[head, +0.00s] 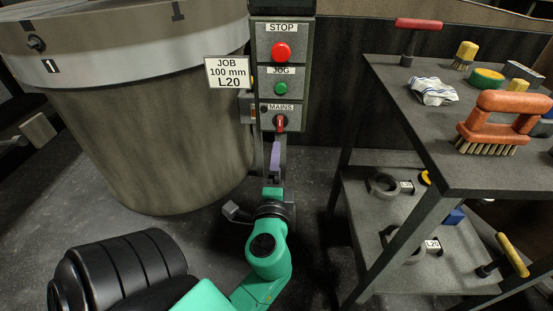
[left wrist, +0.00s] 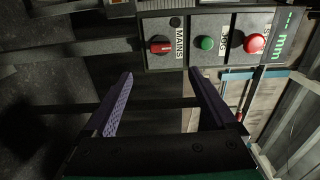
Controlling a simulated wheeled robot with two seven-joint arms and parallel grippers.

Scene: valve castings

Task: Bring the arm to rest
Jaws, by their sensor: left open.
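My left arm comes up from the bottom of the head view. Its gripper (head: 275,158) points at the control panel (head: 268,98), just below the red MAINS switch (head: 280,122). In the left wrist view the two purple fingers of the gripper (left wrist: 160,76) are spread apart with nothing between them. The MAINS switch (left wrist: 160,45), the green JOG button (left wrist: 206,43) and the red STOP button (left wrist: 254,42) show beyond the fingertips. The switch handle stands upright in the head view. My right gripper is not in view.
A large round drum (head: 150,130) stands left of the panel, with a JOB 100 mm L20 sign (head: 228,72) between. On the right, a shelf unit (head: 440,165) holds an orange brush (head: 500,118), a cloth (head: 433,91) and grey rings (head: 384,186). Some floor (head: 312,180) shows between panel and shelf.

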